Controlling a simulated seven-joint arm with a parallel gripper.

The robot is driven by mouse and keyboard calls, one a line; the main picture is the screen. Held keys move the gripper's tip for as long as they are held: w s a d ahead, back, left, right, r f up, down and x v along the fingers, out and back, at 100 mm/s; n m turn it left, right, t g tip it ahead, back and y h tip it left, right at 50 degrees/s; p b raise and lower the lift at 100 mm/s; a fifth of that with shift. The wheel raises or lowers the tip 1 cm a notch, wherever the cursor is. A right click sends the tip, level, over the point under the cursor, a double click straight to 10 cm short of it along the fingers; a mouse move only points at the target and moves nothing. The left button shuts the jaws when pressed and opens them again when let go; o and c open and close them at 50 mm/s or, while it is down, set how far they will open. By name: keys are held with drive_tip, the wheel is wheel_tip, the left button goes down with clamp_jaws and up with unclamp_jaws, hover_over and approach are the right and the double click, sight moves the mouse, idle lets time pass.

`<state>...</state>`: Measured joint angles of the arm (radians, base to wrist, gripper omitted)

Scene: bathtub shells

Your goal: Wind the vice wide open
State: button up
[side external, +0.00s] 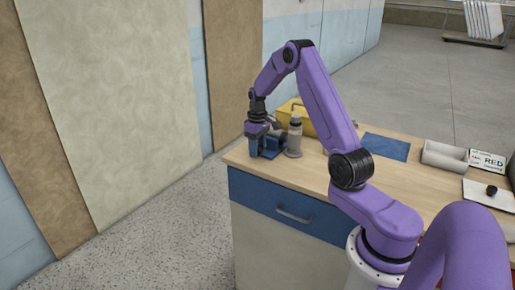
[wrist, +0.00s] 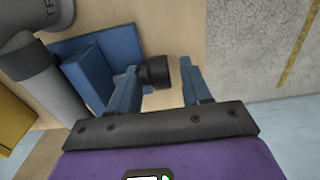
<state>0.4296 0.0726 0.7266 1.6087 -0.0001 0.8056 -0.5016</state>
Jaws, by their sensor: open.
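The blue vice (side external: 273,149) stands at the left end of the bench, partly hidden behind my gripper in the side view. In the wrist view the vice (wrist: 88,75) is at left, with a flat blue part behind an upright blue jaw. A black round knob (wrist: 158,72) sits to the right of the vice body. My gripper (wrist: 160,80) points down with its two blue fingers apart. The knob shows between the fingers, nearer the left one; I cannot tell whether they touch. In the side view my gripper (side external: 254,146) is at the vice's left. The gap between the vice jaws is not clear.
A blue mat (side external: 387,147), grey tray (side external: 445,157) and lettered card (side external: 487,161) lie further right. The bench's left edge is close to my gripper, with floor beyond.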

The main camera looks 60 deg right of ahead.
drive_tip(key=shift+f, duration=0.15)
drive_tip(key=c, duration=0.8)
drive_tip(key=shift+a, duration=0.1)
drive_tip(key=shift+w+a+g, duration=0.1)
drive_tip(key=shift+w+g, duration=0.05)
drive_tip(key=shift+g, duration=0.25)
drive_tip(key=shift+w+a+g, duration=0.1)
drive_tip(key=shift+w+g, duration=0.1)
drive_tip(key=shift+g, duration=0.7)
drive_tip(key=shift+w+f+g, duration=0.15)
drive_tip(key=shift+g, duration=0.95)
drive_tip(key=shift+w+f+g, duration=0.1)
drive_tip(key=shift+g, duration=1)
drive_tip(key=shift+a+g, duration=0.1)
drive_tip(key=shift+g, duration=0.4)
drive_tip(key=o, duration=0.8)
